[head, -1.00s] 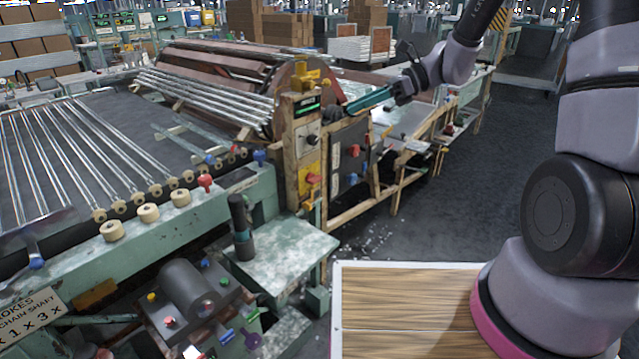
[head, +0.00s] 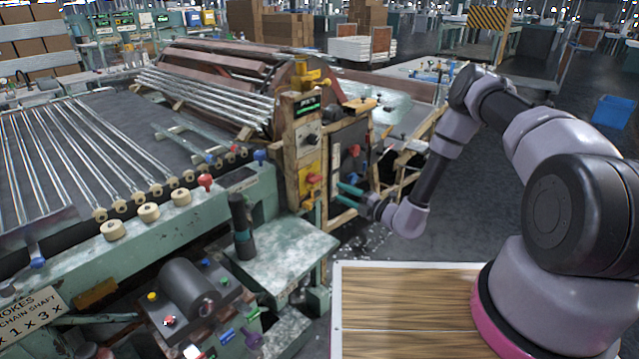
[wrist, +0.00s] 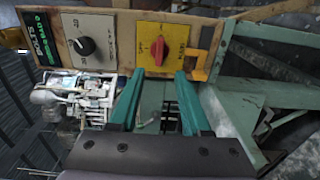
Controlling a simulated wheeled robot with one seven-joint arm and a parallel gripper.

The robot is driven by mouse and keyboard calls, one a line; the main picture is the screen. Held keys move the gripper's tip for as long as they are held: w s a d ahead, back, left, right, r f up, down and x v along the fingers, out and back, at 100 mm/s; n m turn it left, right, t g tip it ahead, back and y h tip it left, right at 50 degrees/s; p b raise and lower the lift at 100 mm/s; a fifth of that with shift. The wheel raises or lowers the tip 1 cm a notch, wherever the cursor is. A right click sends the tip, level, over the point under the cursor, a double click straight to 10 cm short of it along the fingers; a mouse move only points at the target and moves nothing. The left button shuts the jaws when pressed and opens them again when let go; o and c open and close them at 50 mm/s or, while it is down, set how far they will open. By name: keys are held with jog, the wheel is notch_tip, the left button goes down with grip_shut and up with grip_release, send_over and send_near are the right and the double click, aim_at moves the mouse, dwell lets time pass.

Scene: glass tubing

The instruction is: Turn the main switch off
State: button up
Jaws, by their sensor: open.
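The main switch, a red rotary handle (head: 313,179) on a yellow plate, sits low on the narrow wooden-edged control panel (head: 290,160). In the wrist view the red handle (wrist: 158,50) is just beyond the fingertips, in line with the gap between them. It looks upright in that sideways view. My gripper (head: 338,193) is open, with two teal fingers pointing left at the panel, slightly right of and below the switch. In the wrist view the gripper (wrist: 160,74) is empty, and a gap to the handle seems to remain.
A black selector knob (wrist: 84,46) on a pale plate and a green display (wrist: 40,38) share the panel. A dark side panel with a red knob (head: 353,150) stands close to its right. A green machine table (head: 275,247) lies below left. Open floor lies to the right.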

aim_at(318, 181)
jog(key=x, duration=1)
jog(key=shift+w+a, duration=0.15)
grip_shut()
